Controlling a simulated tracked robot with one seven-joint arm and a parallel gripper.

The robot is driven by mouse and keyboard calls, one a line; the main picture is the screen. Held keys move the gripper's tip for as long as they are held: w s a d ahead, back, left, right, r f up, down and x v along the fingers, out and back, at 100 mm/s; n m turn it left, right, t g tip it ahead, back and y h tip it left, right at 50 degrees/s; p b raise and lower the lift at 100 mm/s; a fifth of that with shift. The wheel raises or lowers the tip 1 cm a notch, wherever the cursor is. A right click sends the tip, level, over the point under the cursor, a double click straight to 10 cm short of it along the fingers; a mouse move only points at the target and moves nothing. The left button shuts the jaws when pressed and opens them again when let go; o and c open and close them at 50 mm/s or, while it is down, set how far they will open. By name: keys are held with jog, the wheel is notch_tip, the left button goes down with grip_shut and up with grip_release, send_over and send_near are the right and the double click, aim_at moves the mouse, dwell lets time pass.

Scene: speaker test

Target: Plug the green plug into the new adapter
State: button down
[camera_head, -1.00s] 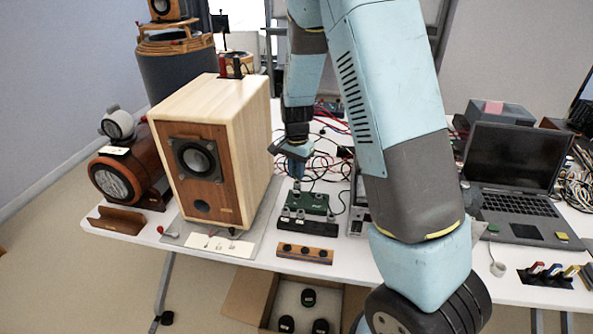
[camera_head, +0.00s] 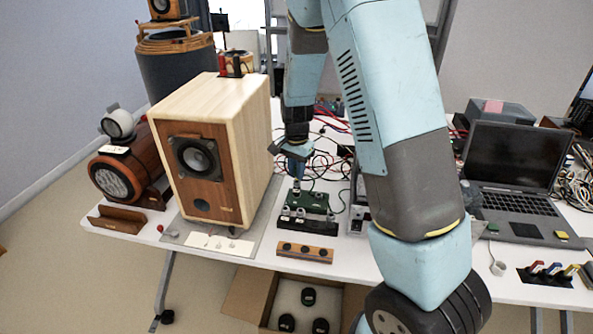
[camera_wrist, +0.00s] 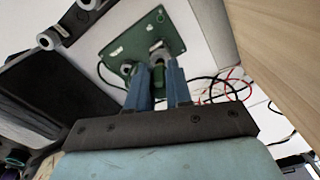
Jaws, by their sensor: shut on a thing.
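My gripper (camera_head: 297,158) points down over a green circuit board (camera_head: 308,202) at the table's front middle. I cannot tell whether the held part touches the board. A black adapter strip with several grey round pieces (camera_head: 306,221) lies in front of the board.
A wooden speaker (camera_head: 222,150) stands close left of my gripper. A wooden strip with dark holes (camera_head: 304,252) lies at the front edge. Red and black cables (camera_head: 325,165) lie behind the board. A laptop (camera_head: 515,180) is at the right. An open box (camera_head: 245,300) is below the table.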

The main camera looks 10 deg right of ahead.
jog(key=shift+f, duration=0.9)
dwell(0.4)
jog(key=c, duration=1)
grip_release()
jog(key=shift+o, duration=0.2)
jog(key=shift+r, duration=3.8)
